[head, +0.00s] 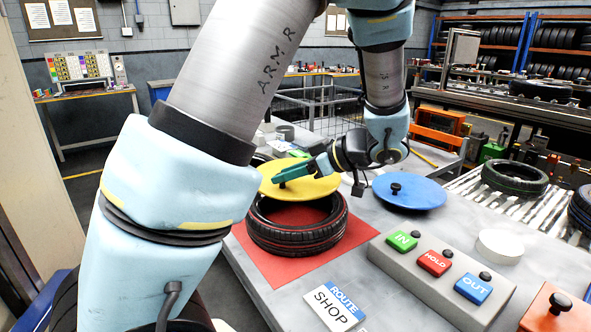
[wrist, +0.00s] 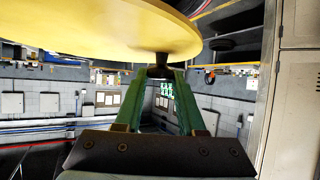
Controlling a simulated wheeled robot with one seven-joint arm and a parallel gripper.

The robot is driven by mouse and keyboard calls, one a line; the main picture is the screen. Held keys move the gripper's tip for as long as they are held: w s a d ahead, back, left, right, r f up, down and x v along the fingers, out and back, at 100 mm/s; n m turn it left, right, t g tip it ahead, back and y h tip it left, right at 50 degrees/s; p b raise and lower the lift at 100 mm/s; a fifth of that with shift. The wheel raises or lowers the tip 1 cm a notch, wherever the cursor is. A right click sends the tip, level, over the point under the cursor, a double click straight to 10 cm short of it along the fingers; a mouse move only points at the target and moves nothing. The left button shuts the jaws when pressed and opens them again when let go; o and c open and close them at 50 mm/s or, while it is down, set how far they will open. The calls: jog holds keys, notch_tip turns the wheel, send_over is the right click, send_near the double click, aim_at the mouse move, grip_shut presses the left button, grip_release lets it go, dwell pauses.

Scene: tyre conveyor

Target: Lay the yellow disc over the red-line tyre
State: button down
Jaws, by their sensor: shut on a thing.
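The yellow disc (head: 318,186) is held by its dark knob in my gripper (head: 284,180), whose green fingers are shut on it. In the wrist view the disc (wrist: 95,28) fills the top, and the knob (wrist: 158,70) sits between the fingertips. A black tyre (head: 298,243) lies flat on a red mat (head: 258,262) on the bench. The disc appears raised above the tyre's far side and hides its back rim. The tyre's near rim and part of its red-looking opening show.
A blue disc (head: 410,191) with a black knob lies to the right. A button box (head: 440,277) with IN, HOLD and OUT stands in front. A ROUTE SHOP card (head: 335,305) lies near the edge. Another tyre (head: 515,178) is on the rollers (head: 505,205).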

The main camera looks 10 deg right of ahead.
aim_at(286, 188)
jog(key=shift+f+b, duration=0.35)
jog(key=shift+f, duration=1.35)
notch_tip(286, 188, down, 3)
jog(key=b, duration=0.3)
jog(key=shift+r, duration=0.1)
jog(key=shift+b, duration=0.55)
jog(key=shift+c, duration=2.2)
grip_release()
jog(key=shift+r+p, duration=1.1)
jog(key=shift+r, duration=2.35)
